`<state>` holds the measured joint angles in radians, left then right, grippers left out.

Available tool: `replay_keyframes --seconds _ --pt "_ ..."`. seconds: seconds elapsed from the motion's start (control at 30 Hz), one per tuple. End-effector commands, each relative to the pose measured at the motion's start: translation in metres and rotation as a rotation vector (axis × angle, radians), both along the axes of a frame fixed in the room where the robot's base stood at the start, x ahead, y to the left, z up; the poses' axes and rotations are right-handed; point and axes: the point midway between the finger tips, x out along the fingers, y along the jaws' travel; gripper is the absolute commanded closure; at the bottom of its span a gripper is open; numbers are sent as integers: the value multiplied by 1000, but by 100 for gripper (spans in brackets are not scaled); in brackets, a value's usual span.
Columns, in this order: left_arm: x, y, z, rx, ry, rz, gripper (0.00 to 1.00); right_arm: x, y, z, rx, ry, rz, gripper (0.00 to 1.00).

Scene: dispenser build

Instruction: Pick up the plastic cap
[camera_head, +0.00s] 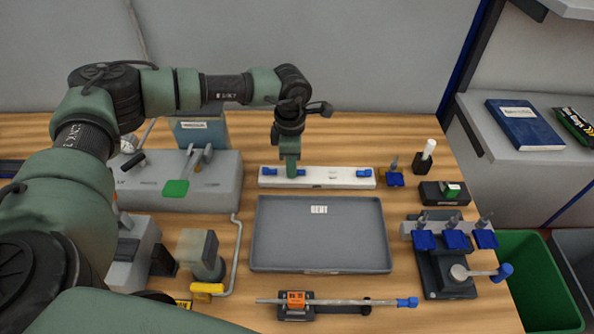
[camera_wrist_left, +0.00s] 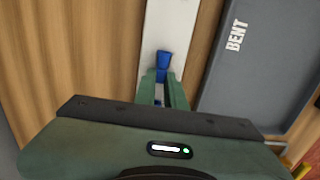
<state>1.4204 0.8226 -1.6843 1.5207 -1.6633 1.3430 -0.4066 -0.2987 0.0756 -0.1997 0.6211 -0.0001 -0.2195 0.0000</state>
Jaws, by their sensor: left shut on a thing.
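My left gripper (camera_head: 291,172) points straight down at the white strip (camera_head: 330,177) at the back of the table. Its fingers are shut on a blue plastic cap (camera_wrist_left: 162,62), which sticks out past the fingertips in the left wrist view. In the head view the fingers hide part of this cap. The cap looks to be still at the strip; I cannot tell whether it touches it. Another blue piece (camera_head: 364,173) lies at the strip's right end. My right gripper is not in view.
A grey tray (camera_head: 320,262) labelled "BENT" lies in front of the strip. A grey unit with a green pad (camera_head: 176,188) stands to the left. Blue-handled clamps (camera_head: 456,240) and a black block (camera_head: 444,193) stand to the right. A rod (camera_head: 340,301) lies at the front.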

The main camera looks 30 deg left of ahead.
Motion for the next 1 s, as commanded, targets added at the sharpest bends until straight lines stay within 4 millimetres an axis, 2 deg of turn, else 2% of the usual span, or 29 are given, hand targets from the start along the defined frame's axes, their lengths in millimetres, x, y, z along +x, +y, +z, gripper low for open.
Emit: replay_keyframes --seconds 0.27,0.47,0.67,0.9,1.0 --pt "0 0 2 0 -1 0 100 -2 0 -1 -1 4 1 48" --pt "1 0 20 -2 -3 0 100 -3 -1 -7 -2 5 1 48" --pt "2 0 64 -2 -8 1 100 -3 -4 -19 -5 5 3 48" --pt "2 0 135 -1 -7 0 100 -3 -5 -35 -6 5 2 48" --pt "1 -1 159 -2 -5 0 100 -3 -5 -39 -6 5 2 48"
